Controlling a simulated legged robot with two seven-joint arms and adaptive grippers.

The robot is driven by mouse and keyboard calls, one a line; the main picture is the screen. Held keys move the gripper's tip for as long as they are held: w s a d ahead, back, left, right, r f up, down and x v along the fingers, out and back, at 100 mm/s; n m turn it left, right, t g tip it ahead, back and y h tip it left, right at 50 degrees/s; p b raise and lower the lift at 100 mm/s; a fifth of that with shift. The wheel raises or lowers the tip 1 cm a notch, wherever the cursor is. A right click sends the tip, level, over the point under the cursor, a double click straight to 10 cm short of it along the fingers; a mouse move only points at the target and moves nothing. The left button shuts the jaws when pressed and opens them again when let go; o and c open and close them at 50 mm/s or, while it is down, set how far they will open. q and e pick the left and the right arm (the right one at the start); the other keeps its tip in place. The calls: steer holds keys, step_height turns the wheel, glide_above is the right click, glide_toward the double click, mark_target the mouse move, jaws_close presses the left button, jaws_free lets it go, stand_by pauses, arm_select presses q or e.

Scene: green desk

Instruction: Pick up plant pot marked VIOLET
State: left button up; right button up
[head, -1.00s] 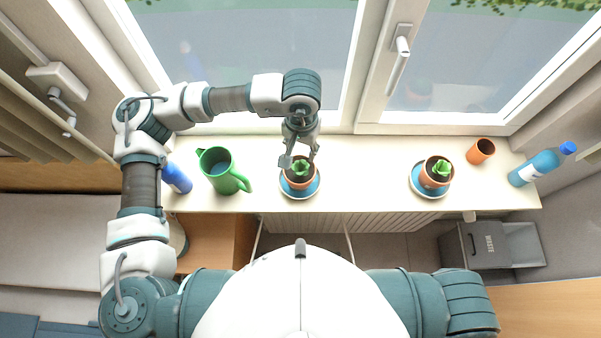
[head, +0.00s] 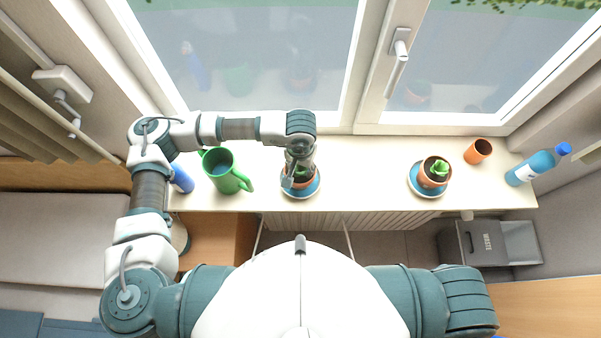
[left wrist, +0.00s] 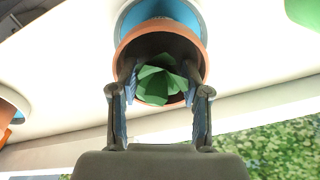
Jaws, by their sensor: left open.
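An orange plant pot (head: 303,185) with a green plant stands on a blue saucer (head: 314,190) at the middle of the sill. My left gripper (head: 292,177) is over this pot and hides part of it. In the left wrist view, the open left gripper (left wrist: 160,80) has a finger on each side of the green plant (left wrist: 158,82), within the outline of the pot's rim (left wrist: 160,28). I cannot tell whether the fingers touch the pot. A second orange pot (head: 428,184) with a plant stands on a saucer to the right. No marking is readable on either pot.
A green watering can (head: 222,172) and a blue bottle (head: 182,180) stand left of the middle pot. A small empty orange pot (head: 478,152) and another blue bottle (head: 533,168) are at the right. The window (head: 250,60) is close behind. The sill between the potted plants is clear.

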arm_select(q)
jaws_close()
steer(key=shift+r, duration=0.15)
